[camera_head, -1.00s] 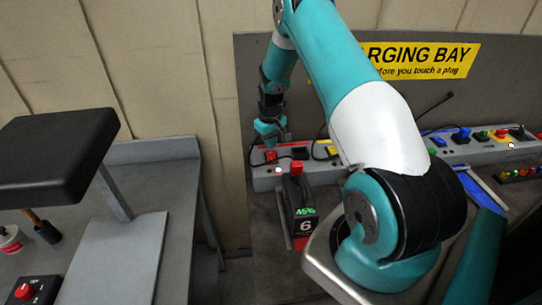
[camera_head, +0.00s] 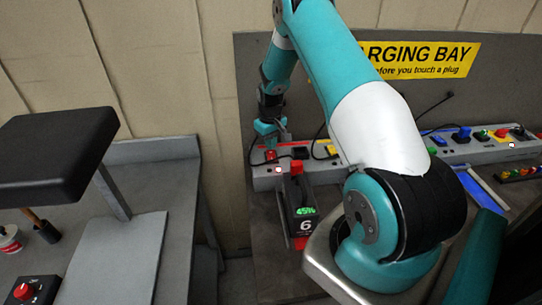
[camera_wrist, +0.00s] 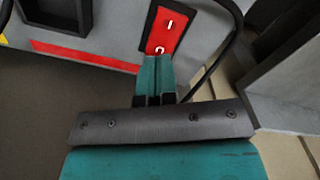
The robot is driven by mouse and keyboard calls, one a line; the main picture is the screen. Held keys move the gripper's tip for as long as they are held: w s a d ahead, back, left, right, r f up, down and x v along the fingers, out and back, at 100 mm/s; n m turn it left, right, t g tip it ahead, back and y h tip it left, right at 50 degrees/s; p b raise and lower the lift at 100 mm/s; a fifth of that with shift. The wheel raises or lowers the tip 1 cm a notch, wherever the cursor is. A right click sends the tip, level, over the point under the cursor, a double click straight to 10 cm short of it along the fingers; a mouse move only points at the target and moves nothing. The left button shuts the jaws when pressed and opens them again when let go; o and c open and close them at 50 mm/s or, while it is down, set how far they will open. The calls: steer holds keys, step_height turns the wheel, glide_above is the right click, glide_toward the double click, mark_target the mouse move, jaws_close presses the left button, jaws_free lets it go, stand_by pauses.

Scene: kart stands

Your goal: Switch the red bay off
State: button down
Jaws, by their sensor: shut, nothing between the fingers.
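The red rocker switch (camera_wrist: 166,30), marked "I" and "O" in a black frame, sits on the grey charging strip (camera_head: 262,183). In the head view the switch (camera_head: 270,156) is just below my gripper (camera_head: 270,146). My gripper (camera_wrist: 155,62) is shut and empty. In the wrist view its fingertips overlap the "O" end of the switch; I cannot tell whether they touch it. A red stripe (camera_wrist: 85,55) runs beside the switch. A small pale lamp (camera_head: 278,170) shows on the strip's front. The rocker's tilt is not clear.
A black battery pack (camera_head: 304,197) marked 6, reading about 45%, with a red plug (camera_head: 297,166), stands in front of the strip. A black cable (camera_wrist: 212,65) curves close to my fingers. A grey bench (camera_head: 175,200) stands at left, across a gap.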

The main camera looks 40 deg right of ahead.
mark_target(270, 152)
steer(key=shift+f+b, duration=0.8)
steer(key=shift+f, duration=0.35)
stand_by(0.4)
steer(key=shift+r+p, duration=2.15)
steer(key=shift+r, duration=1.45)
